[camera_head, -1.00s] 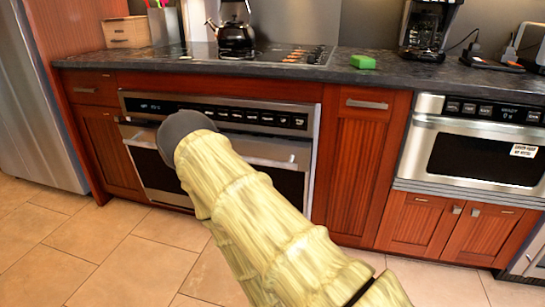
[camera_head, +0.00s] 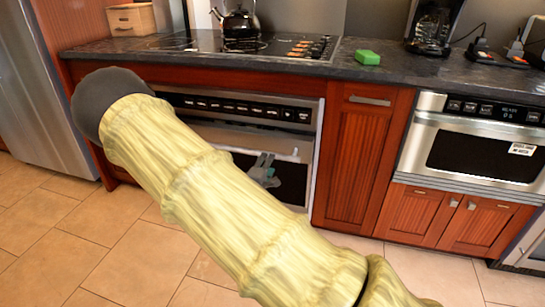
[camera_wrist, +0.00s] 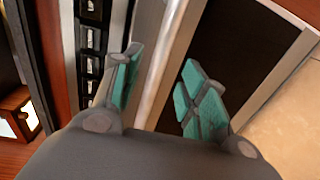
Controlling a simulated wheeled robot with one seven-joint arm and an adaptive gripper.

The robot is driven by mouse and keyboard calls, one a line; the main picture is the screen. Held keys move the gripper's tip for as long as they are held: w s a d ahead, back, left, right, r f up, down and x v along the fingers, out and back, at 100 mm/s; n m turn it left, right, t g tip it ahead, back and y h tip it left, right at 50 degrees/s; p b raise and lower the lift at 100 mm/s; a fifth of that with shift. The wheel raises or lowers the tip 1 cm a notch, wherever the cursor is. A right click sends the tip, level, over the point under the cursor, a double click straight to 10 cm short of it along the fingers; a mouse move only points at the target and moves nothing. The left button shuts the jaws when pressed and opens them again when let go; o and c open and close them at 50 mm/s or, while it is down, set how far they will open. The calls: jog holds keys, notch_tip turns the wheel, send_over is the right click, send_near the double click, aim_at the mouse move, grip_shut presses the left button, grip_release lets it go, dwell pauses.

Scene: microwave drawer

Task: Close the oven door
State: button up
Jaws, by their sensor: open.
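The built-in oven has a black control panel (camera_head: 240,107) below the cooktop. Its steel-framed oven door (camera_head: 306,178), with a dark window, seems to stand slightly ajar at the top; the exact angle is hard to tell. My arm hides its left part. My gripper (camera_head: 263,170) is in front of the door, below the handle bar (camera_head: 260,147). In the wrist view my gripper (camera_wrist: 160,65) is open, with teal pads apart. The bright handle bar (camera_wrist: 160,85) runs through the view between the two fingers; contact cannot be made out.
A dark countertop (camera_head: 395,68) above the oven holds a kettle (camera_head: 238,24), a green block (camera_head: 367,57) and a coffee maker (camera_head: 432,28). Red cabinets (camera_head: 358,160) and a microwave drawer (camera_head: 470,145) are to the right. The tiled floor (camera_head: 100,245) in front is clear.

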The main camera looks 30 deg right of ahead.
jog(key=b+x, duration=0.1)
jog(key=x, duration=0.7)
jog(key=shift+s, duration=0.1)
grip_shut()
